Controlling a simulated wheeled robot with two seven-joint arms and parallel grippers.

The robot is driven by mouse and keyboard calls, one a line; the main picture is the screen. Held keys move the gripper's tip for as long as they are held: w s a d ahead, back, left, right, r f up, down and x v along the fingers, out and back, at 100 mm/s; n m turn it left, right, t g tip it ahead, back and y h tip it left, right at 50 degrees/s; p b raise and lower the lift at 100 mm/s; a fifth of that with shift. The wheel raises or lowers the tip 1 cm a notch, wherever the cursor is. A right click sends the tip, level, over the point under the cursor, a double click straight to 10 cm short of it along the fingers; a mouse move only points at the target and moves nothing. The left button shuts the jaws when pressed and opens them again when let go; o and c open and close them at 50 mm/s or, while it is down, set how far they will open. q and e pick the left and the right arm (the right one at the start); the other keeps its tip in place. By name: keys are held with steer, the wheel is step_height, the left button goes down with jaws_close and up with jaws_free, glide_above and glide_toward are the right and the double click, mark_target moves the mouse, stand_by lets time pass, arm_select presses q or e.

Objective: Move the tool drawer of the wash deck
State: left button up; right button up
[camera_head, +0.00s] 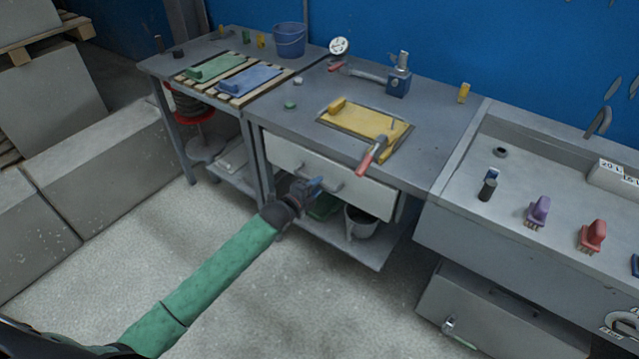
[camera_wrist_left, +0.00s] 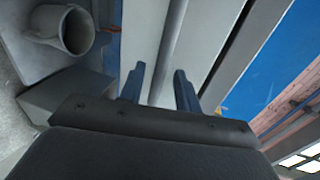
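The tool drawer (camera_head: 365,194) is the pale front under the middle bench top (camera_head: 300,122), with a dark handle (camera_head: 335,186) on it. Its right end seems to stand a little proud of the bench; how far it is open I cannot tell. My left gripper (camera_head: 316,186) is at the handle, in front of the drawer. In the left wrist view its two blue fingers (camera_wrist_left: 159,84) are apart, and a grey bar (camera_wrist_left: 172,45) runs between them across the pale drawer front (camera_wrist_left: 142,35). I see no clear contact with the bar. My right gripper is not in view.
A red-handled tool (camera_head: 371,156) overhangs the bench's front edge above the drawer. A grey bucket (camera_head: 361,222) stands on the lower shelf (camera_head: 345,250), below the drawer. A sink unit (camera_head: 480,222) adjoins on the right. The floor (camera_head: 290,305) in front is clear.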

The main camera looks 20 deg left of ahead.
arm_select(q)
steer(key=shift+x, duration=1.2)
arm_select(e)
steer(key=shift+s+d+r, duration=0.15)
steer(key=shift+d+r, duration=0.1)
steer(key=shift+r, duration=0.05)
arm_select(q)
jaws_close()
steer(key=shift+s, duration=0.1)
